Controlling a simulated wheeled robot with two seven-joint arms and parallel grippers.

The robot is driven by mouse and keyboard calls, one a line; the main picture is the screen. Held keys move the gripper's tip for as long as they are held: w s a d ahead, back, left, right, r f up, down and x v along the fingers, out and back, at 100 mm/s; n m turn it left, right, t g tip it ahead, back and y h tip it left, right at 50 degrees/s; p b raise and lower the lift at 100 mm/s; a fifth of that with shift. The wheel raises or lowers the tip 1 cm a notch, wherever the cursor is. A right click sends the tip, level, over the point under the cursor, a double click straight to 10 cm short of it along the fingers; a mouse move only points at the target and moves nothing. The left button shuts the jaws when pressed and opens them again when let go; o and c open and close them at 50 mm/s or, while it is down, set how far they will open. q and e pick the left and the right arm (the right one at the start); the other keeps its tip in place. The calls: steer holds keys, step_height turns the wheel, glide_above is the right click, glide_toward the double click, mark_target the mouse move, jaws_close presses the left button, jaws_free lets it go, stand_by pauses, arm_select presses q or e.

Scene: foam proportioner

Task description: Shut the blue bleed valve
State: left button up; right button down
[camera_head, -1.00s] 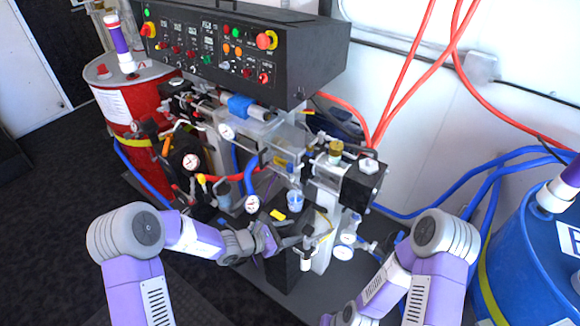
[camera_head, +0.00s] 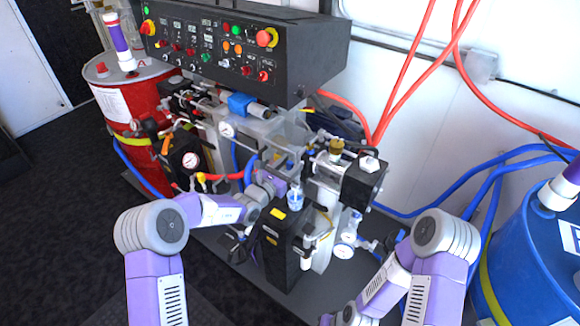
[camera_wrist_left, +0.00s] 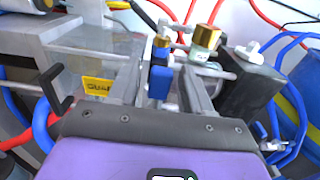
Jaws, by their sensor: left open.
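A small blue valve handle (camera_wrist_left: 160,82), which looks like the bleed valve, stands upright below a brass fitting (camera_wrist_left: 162,42) in the left wrist view. My left gripper (camera_wrist_left: 160,92) is open, with one finger on each side of the blue handle. I cannot tell whether either finger touches it. In the head view my left gripper (camera_head: 284,168) reaches into the middle of the machine, and the blue handle is not clear there. My right arm (camera_head: 440,250) is at the lower right; its fingers are not visible.
A yellow warning label (camera_wrist_left: 99,86) and a black bent handle (camera_wrist_left: 55,90) are left of the gripper. A black block with a white cap (camera_head: 350,180) is close on the right. A black tank (camera_head: 285,250) with a blue-and-white cup (camera_head: 295,200) stands in front. The control box (camera_head: 250,50) overhangs behind.

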arm_select(q)
steer(key=shift+w+d, duration=0.15)
steer(key=shift+c, duration=0.2)
jaws_close()
steer(key=shift+d, duration=0.1)
